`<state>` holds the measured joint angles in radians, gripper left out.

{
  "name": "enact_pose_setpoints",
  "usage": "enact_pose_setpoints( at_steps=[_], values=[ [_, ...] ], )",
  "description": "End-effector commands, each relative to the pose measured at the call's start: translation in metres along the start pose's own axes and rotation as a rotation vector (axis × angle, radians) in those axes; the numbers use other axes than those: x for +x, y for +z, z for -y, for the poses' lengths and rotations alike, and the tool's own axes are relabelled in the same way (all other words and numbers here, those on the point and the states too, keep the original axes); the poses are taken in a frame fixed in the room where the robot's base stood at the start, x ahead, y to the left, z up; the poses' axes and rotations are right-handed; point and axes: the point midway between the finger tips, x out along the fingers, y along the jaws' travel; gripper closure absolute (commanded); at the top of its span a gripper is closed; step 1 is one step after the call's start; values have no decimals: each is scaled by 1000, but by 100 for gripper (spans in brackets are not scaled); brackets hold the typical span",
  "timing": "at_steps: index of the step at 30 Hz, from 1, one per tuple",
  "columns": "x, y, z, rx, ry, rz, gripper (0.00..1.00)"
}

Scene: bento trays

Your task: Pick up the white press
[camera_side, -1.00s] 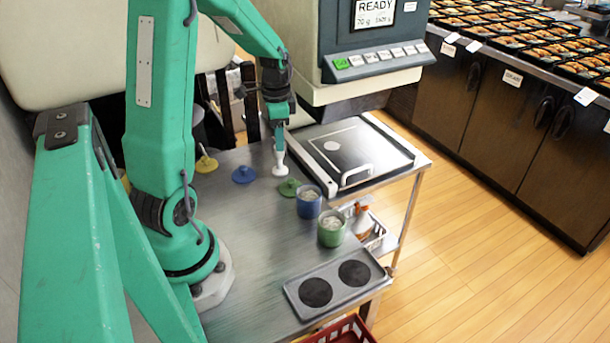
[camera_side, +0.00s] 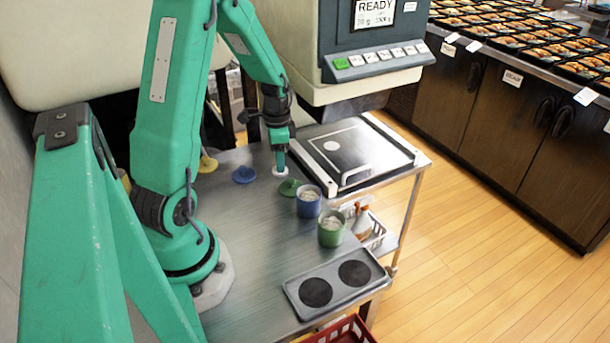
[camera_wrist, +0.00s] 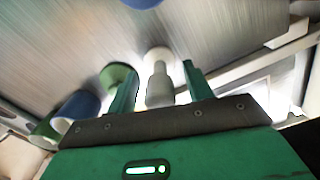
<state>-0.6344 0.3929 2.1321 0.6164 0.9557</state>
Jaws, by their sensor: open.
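The white press (camera_side: 280,172) stands upright on the steel table, with its round base showing in the side view; the fingers hide most of its handle there. In the wrist view the white press (camera_wrist: 160,84) shows as a pale knob on a disc. My gripper (camera_side: 281,163) is open and lowered over the press. In the wrist view my gripper (camera_wrist: 158,76) has one finger on each side of the knob, with a gap visible on both sides.
A green press (camera_side: 290,187) is close by on the right. A blue press (camera_side: 243,174) and a yellow press (camera_side: 207,164) are to the left. A blue cup (camera_side: 308,205) and a green cup (camera_side: 331,231) stand nearer the front.

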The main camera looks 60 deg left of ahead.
Motion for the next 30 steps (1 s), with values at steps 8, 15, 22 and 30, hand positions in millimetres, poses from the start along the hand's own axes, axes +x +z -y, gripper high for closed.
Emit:
enact_pose_setpoints(
  at_steps=[8, 15, 22, 30],
  values=[
    [4, 0, 0, 0, 0, 0, 49],
    [4, 0, 0, 0, 0, 0, 49],
    [4, 0, 0, 0, 0, 0, 79],
    [4, 0, 0, 0, -1, 0, 100]
  ],
)
